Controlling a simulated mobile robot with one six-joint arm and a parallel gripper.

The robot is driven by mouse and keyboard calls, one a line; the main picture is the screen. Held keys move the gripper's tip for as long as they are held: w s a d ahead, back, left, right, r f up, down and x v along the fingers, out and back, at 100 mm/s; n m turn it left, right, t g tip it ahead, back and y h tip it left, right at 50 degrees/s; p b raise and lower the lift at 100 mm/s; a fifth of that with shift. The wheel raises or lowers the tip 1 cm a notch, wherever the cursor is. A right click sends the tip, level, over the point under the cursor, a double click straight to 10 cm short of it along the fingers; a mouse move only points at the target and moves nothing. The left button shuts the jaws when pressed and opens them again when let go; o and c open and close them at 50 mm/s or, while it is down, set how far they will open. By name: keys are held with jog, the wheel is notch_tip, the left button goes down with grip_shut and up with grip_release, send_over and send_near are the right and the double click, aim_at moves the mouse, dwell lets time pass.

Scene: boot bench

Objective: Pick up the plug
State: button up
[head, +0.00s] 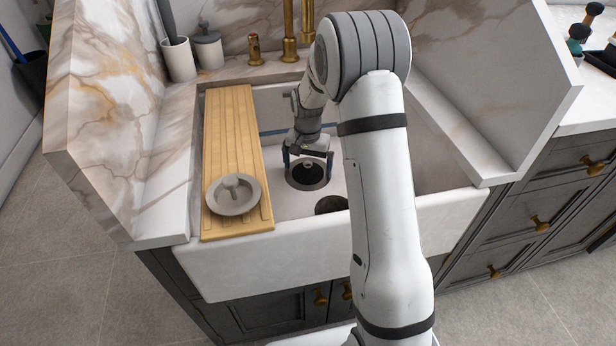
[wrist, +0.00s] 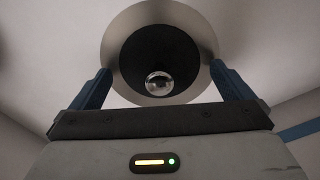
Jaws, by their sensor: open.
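The plug appears to be the round piece with a dark centre, a metal rim and a small shiny knob (head: 308,181) in the sink; it also shows in the wrist view (wrist: 160,45). My gripper (head: 307,160) points down over it, jaws apart and empty. In the wrist view the two blue fingers (wrist: 160,80) reach toward either side of the rim, with the knob between them. I cannot tell whether the fingers touch it. Whether the piece lies loose or sits in a drain is unclear.
A dark round opening (head: 331,205) is in the sink floor nearby, partly hidden by my arm. A wooden board (head: 228,125) spans the sink's left side, bearing a grey round knobbed piece (head: 233,193). Brass taps (head: 290,35) stand behind; the white front wall (head: 270,262) bounds the sink.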

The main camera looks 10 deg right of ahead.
jog(key=shift+f, duration=0.3)
jog(key=c, duration=0.9)
jog(key=shift+r, duration=0.15)
